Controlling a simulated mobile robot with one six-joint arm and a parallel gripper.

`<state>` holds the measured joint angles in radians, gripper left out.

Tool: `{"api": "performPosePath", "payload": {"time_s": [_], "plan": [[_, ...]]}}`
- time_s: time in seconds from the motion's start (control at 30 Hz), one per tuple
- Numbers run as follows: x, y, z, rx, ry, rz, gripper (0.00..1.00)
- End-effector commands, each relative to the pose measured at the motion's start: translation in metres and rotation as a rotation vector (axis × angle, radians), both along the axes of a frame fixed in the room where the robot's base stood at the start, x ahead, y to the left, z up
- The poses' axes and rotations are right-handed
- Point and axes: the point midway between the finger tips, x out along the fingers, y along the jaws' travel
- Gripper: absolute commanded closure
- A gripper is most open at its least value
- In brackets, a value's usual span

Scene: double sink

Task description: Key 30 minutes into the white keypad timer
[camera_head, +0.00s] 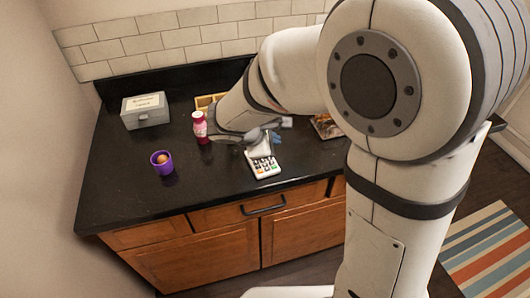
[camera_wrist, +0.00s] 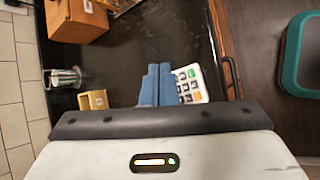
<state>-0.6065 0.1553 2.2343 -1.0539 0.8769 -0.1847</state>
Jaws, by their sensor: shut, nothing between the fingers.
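The white keypad timer (camera_head: 265,167) lies on the black counter near its front edge. Its keys face up, with an orange key and a green key among grey and white ones. A pale raised part stands at its back. In the wrist view the timer (camera_wrist: 190,82) shows just right of my fingers, partly hidden by them and my gripper body. My gripper (camera_wrist: 158,67) has its two blue fingers together, with nothing between them. In the head view my gripper (camera_head: 268,137) is at the timer's back end. I cannot tell whether a fingertip touches a key.
A red bottle (camera_head: 200,127) and a purple cup (camera_head: 162,162) stand left of the timer. A grey box (camera_head: 145,110) is at the back left. The wrist view shows a cardboard box (camera_wrist: 76,20) and a metallic cup (camera_wrist: 64,77). The counter's front left is clear.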

Motion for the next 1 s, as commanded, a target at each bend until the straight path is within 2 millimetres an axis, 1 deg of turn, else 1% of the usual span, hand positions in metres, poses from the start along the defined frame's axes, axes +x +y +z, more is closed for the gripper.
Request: {"api": "performPosePath", "payload": {"time_s": [0.03,0.1,0.17,0.5,0.67,0.87,1.0], "plan": [[0.004,0.011,-0.006,-0.029,0.002,0.048,1.0],[0.007,0.019,-0.009,-0.054,0.003,0.091,1.0],[0.009,0.023,-0.01,-0.065,0.002,0.11,1.0],[0.01,0.024,-0.01,-0.068,0.001,0.114,1.0],[0.009,0.024,-0.015,-0.068,0.002,0.114,1.0],[0.009,0.024,-0.035,-0.068,0.002,0.112,1.0],[0.009,0.024,-0.055,-0.068,0.002,0.113,1.0]]}}
